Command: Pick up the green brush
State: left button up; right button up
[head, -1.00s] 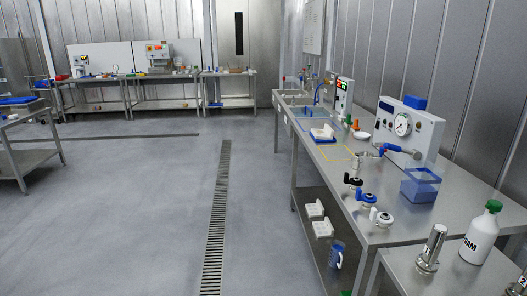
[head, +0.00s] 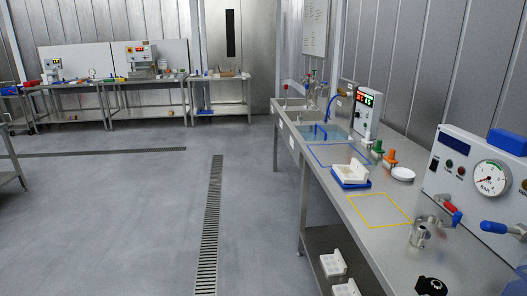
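I cannot make out a green brush for certain. A small upright green object (head: 378,147) stands on the steel bench (head: 335,205) at the right, beside the control box; it is too small to tell what it is. Another small green thing (head: 121,80) lies on the far back bench and is also unclear. Neither of my grippers is in view.
The right bench holds a white block (head: 354,172) on a blue base, an orange object (head: 390,159), a white lid (head: 402,174), a gauge box (head: 470,185) and a sink (head: 322,132). Yellow and blue outlines mark the bench top. Open floor (head: 130,220) lies left, with a drain grate (head: 211,225).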

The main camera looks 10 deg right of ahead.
aim_at(378, 150)
jog(key=i, duration=1.85)
